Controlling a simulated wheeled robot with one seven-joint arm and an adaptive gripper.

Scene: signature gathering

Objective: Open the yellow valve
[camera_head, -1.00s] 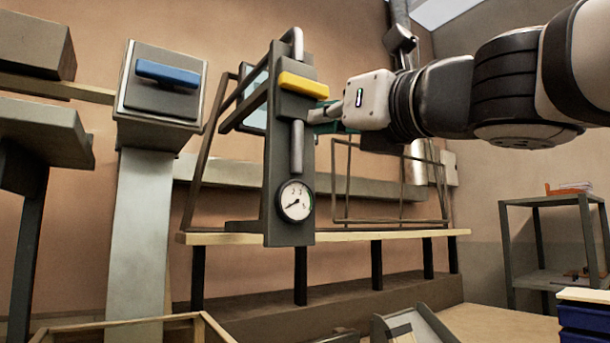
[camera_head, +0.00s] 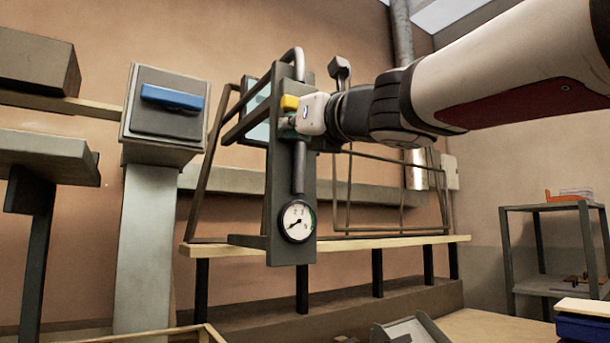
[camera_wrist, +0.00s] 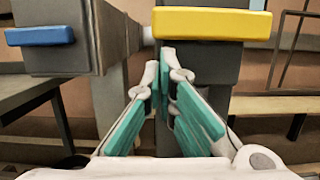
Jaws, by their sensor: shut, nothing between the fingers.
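The yellow valve handle (camera_head: 289,102) is on the upper part of a grey upright panel (camera_head: 283,237). In the head view my gripper (camera_head: 287,124) is in front of the panel and hides most of the handle. In the wrist view the yellow handle (camera_wrist: 212,23) is a level bar across the top. My gripper (camera_wrist: 167,62), with its green finger pads, is shut and empty just below the handle's left part. I cannot tell whether the fingertips touch the handle or the panel.
A grey pipe (camera_head: 299,170) runs down the panel to a round gauge (camera_head: 297,221). A box with a blue handle (camera_head: 172,97) stands on a pedestal to the left. Thin metal frames (camera_head: 395,231) stand on the bench behind. A shelf rack (camera_head: 548,208) is at the right.

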